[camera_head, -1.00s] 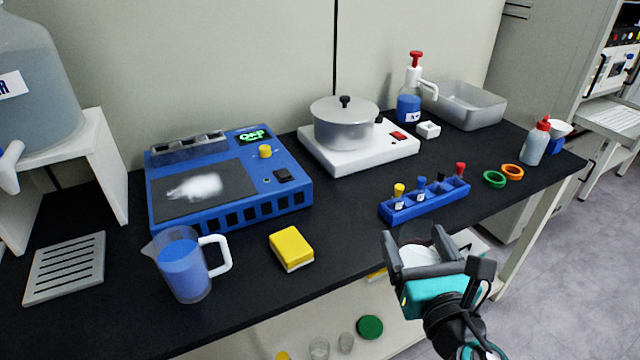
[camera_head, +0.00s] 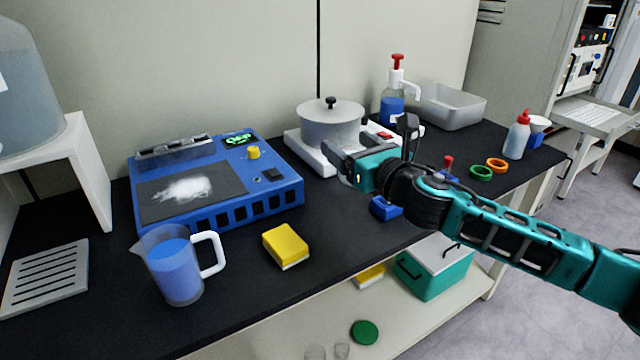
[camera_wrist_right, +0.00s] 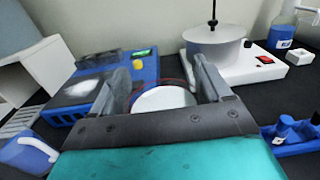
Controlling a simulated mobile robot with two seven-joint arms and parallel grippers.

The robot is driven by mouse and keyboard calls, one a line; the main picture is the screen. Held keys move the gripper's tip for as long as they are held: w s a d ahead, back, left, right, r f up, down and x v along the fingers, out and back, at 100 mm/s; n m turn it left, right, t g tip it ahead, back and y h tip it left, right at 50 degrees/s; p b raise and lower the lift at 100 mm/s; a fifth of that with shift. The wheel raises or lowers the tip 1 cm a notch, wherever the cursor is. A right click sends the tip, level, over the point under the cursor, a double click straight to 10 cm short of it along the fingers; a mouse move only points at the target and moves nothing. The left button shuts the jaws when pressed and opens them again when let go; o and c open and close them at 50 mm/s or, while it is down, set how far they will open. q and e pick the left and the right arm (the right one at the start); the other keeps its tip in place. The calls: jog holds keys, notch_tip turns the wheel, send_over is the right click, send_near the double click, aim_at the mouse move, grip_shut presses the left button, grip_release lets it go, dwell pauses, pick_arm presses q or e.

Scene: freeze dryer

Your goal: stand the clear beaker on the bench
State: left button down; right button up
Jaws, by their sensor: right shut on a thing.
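My right gripper (camera_head: 338,160) is over the bench, in front of the hot plate and pot, with its arm coming in from the right. In the right wrist view its two fingers (camera_wrist_right: 163,84) are closed on the sides of the clear beaker (camera_wrist_right: 165,98), which shows as a pale round shape. In the head view the beaker is mostly hidden behind the gripper; I cannot tell whether its base touches the bench. The black bench (camera_head: 225,285) has bare room around the gripper's left. My left gripper is not in view.
A blue device (camera_head: 220,212) stands left of the gripper, and the hot plate (camera_head: 300,148) with a pot (camera_head: 331,122) is behind it. A yellow sponge (camera_head: 286,246) and a jug of blue liquid (camera_head: 172,268) are at front left. A blue tube rack (camera_head: 384,208) is partly hidden by my arm.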

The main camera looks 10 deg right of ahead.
jog(key=w+d+r, duration=0.2)
jog(key=w+r, duration=0.2)
jog(key=r, duration=0.1)
jog(key=shift+s+f+b, duration=0.15)
jog(key=shift+f+b, duration=4.8)
jog(key=shift+f, duration=4.8)
jog(key=shift+f, duration=0.2)
jog(key=o, duration=1.2)
jog(key=shift+c, duration=0.2)
jog(key=shift+s+r, duration=0.1)
jog(key=shift+r, duration=0.05)
